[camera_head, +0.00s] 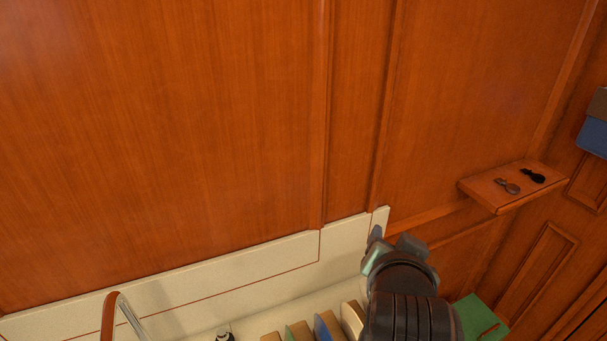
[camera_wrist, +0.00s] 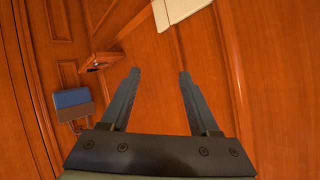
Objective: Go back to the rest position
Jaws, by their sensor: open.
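My gripper (camera_wrist: 157,78) is open and empty in the wrist view, with its two dark fingers apart and only wood panelling behind them. In the head view my gripper (camera_head: 388,238) is at the lower right, seen past my dark wrist. It is in front of the wood wall, close to the right end of the cream backsplash. My wrist hides part of the counter below it.
A small wooden shelf (camera_head: 502,198) on the right holds two small dark items (camera_head: 533,175). A blue and brown object (camera_head: 593,133) is at the right edge. Several upright coloured boards (camera_head: 328,326), a dark bottle top (camera_head: 225,336), a curved metal-and-wood tube (camera_head: 108,315) and a green item (camera_head: 478,318) stand low in view.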

